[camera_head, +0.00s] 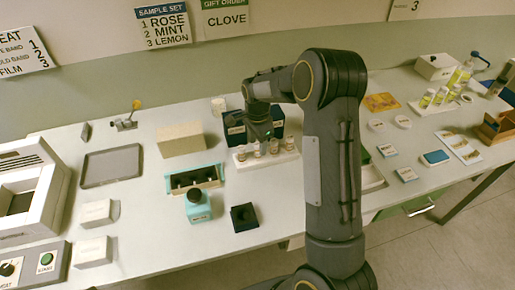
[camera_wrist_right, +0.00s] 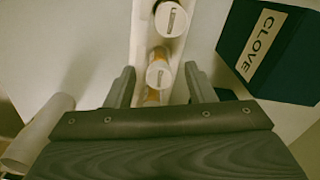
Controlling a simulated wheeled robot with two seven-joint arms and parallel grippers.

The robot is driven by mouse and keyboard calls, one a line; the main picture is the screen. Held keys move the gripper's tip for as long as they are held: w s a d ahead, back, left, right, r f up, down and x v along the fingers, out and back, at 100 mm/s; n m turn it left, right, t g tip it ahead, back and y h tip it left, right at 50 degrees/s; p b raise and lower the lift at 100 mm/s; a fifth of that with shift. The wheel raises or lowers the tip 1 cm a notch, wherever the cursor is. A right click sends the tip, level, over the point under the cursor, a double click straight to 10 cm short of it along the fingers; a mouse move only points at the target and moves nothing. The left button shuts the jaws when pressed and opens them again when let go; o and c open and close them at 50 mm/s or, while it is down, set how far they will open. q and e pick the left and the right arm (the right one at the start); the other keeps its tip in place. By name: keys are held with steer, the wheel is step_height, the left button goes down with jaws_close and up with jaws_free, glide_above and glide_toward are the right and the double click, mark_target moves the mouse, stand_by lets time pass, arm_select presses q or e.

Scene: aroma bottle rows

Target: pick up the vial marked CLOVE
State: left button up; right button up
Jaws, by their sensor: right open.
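Several small vials with pale caps stand in a white rack (camera_head: 243,164), which is partly hidden behind my right arm in the head view. My right gripper (camera_head: 259,137) is above the rack, pointing down. In the right wrist view its two fingers are apart, with a white-capped vial (camera_wrist_right: 159,75) between them and nothing clamped. A second capped vial (camera_wrist_right: 171,18) stands further along the rack. A dark blue box (camera_wrist_right: 272,50) with a CLOVE label is beside the rack. I cannot read the vials' own labels. My left gripper is not in view.
A tan box (camera_head: 180,139), a teal tray (camera_head: 194,179), a teal bottle (camera_head: 198,207) and a black block (camera_head: 244,217) are left of or in front of the rack. A wall sign (camera_head: 226,18) reads GIFT ORDER CLOVE. The table's front middle is mostly clear.

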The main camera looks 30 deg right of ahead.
steer(key=shift+f, duration=0.9)
steer(key=shift+c, duration=0.3)
steer(key=c, duration=1)
steer(key=shift+r, duration=0.2)
